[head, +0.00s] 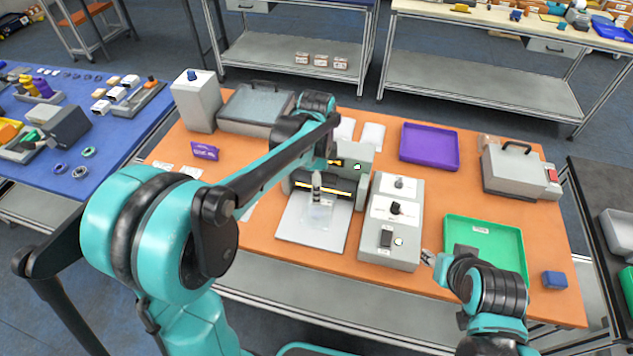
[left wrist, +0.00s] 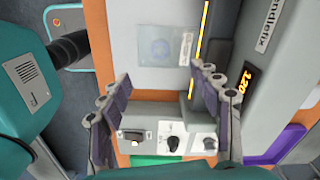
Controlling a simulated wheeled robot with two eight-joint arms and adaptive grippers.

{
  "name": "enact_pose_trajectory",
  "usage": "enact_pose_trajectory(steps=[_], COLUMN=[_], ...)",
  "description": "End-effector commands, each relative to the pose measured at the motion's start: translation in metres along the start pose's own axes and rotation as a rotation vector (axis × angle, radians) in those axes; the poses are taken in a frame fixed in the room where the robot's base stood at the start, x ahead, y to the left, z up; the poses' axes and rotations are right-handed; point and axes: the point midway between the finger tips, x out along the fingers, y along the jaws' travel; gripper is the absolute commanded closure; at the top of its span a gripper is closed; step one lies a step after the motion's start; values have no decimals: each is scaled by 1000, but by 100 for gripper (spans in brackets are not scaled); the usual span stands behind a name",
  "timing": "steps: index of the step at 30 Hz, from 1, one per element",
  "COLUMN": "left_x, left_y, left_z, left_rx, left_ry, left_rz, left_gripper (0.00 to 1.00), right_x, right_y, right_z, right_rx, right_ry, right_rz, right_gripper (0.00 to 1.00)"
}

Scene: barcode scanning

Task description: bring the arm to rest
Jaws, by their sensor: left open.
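My left arm reaches in from the left of the head view over the orange table. Its gripper (left wrist: 160,75) shows in the left wrist view with its two fingers spread apart and nothing between them. In the head view that gripper is largely hidden by its own arm, near the grey machine. My right gripper (head: 429,258) is low at the right, between the grey control box (head: 378,253) and the green tray (head: 455,225). It is small and partly hidden, so its jaws are unclear.
A grey machine (head: 360,160) with a lit yellow strip stands behind a white plate (head: 300,232) bearing a clear sheet. A purple tray (head: 430,146), a grey case (head: 520,168), a blue block (head: 554,280) and a white box (head: 196,105) stand around the table.

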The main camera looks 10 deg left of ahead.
Motion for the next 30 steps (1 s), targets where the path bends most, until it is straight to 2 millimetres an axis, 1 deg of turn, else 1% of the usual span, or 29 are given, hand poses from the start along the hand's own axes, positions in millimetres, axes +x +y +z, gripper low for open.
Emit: enact_pose_trajectory(steps=[3,7,11,14,17,20,24,27,30], left_x=[-8,-10,-13,-19,-23,-22,-12,-1,9], left_y=[0,1,10,27,50,74,106,124,138], left_z=[0,0,7,18,32,46,63,72,79], left_rx=[0,-4,-76,-214,-404,-601,-868,-1035,-1163], left_ry=[0,1,12,40,90,157,272,360,436], left_rz=[0,-2,-33,-91,-166,-238,-323,-368,-395], left_gripper=[37,37,37,37,37,37,37,37,37], right_x=[0,0,4,10,18,26,35,41,45], right_y=[0,0,0,0,0,0,0,0,0], right_z=[0,0,3,8,13,18,25,29,32], right_rx=[0,0,0,0,0,0,0,0,0], right_ry=[0,0,0,0,0,0,0,0,0], right_rz=[0,0,0,0,0,0,0,0,0], right_gripper=[60,60,60,60,60,60,60,60,60])
